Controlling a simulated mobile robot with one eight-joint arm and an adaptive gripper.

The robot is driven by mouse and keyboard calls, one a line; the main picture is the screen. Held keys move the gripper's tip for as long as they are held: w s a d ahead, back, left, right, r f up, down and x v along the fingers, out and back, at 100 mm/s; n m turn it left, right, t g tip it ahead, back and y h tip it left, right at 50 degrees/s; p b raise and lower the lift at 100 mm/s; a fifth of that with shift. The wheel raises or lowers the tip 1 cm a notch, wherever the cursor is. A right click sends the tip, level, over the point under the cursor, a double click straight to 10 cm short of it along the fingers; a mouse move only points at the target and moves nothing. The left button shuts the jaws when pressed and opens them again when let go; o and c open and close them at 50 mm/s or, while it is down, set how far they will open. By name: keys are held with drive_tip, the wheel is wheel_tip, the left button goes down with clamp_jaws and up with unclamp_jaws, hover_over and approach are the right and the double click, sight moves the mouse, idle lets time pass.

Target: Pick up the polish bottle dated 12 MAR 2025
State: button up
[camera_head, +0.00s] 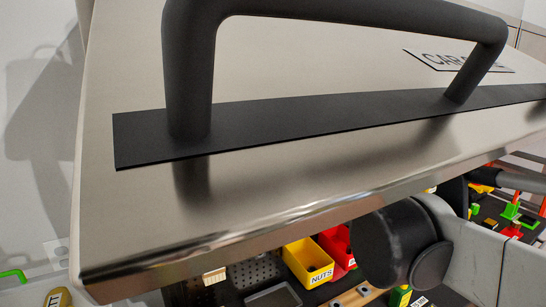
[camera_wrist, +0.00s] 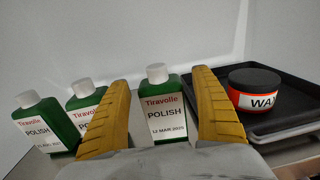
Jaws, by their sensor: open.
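In the wrist view, a green polish bottle (camera_wrist: 165,108) with a white cap and a label reading 12 MAR 2025 stands upright. My gripper (camera_wrist: 162,80) is open, with its yellow ribbed fingers on either side of this bottle in the picture. Whether the fingers reach around it or are still short of it I cannot tell. A second polish bottle (camera_wrist: 85,97) stands to the left, partly hidden behind the left finger. A third polish bottle (camera_wrist: 42,122) is at the far left, its date too small to read surely. The head view does not show my gripper's fingers.
A black tray (camera_wrist: 290,125) with a WAX tin (camera_wrist: 256,88) is right of the dated bottle. A pale wall closes the back. In the head view, a steel panel (camera_head: 300,165) with a dark handle (camera_head: 330,12) covers much; a yellow NUTS bin (camera_head: 308,263) sits below.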

drive_tip(key=c, duration=1.5)
drive_tip(key=shift+o, duration=0.2)
